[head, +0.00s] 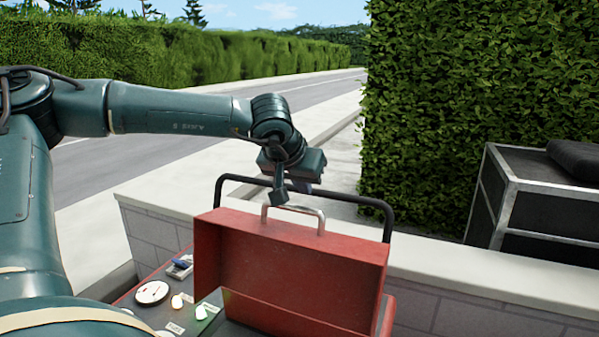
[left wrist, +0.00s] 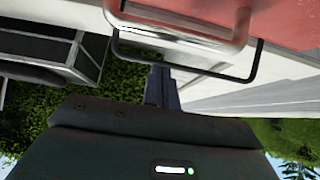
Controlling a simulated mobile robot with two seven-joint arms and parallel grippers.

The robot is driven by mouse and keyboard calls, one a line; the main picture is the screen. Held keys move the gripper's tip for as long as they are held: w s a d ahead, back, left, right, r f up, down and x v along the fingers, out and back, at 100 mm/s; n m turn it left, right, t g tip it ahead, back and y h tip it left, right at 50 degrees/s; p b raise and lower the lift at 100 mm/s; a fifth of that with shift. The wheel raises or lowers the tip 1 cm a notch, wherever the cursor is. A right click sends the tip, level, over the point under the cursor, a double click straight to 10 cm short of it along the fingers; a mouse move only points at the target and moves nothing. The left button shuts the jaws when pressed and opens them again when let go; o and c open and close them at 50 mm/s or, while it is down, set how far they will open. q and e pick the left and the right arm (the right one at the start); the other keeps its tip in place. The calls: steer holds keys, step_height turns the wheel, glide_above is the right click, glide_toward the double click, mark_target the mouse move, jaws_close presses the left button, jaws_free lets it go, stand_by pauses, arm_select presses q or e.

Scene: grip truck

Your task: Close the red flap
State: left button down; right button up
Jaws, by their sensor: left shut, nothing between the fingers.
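The red flap (head: 290,250) stands raised and open, with its hollow inner side facing me in the head view. A silver handle (head: 318,214) sits on its top edge. My left gripper (head: 287,193) is shut and empty, just above and behind that top edge, near the handle. In the left wrist view the shut fingers (left wrist: 162,86) point toward the silver handle (left wrist: 175,42) and the red surface of the flap (left wrist: 285,28). I cannot tell whether the fingers touch the flap. My right gripper is not in view.
A black tubular bar (head: 377,201) arches behind the flap. A panel with a round gauge (head: 152,292), bulbs and a switch (head: 180,266) lies left of the flap. A low white-topped wall (head: 470,270) runs behind. A black case (head: 530,215) stands right, by a hedge.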

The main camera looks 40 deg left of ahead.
arm_select(q)
steer(key=shift+s+d+f, duration=0.1)
steer(key=shift+s+d, duration=0.05)
steer(key=shift+s, duration=0.4)
steer(key=shift+s+d+f, duration=0.1)
steer(key=shift+s+d, duration=0.05)
steer(key=shift+s, duration=0.4)
steer(key=shift+s+d+f, duration=0.15)
steer(key=shift+s+f, duration=0.1)
steer(key=shift+s, duration=0.25)
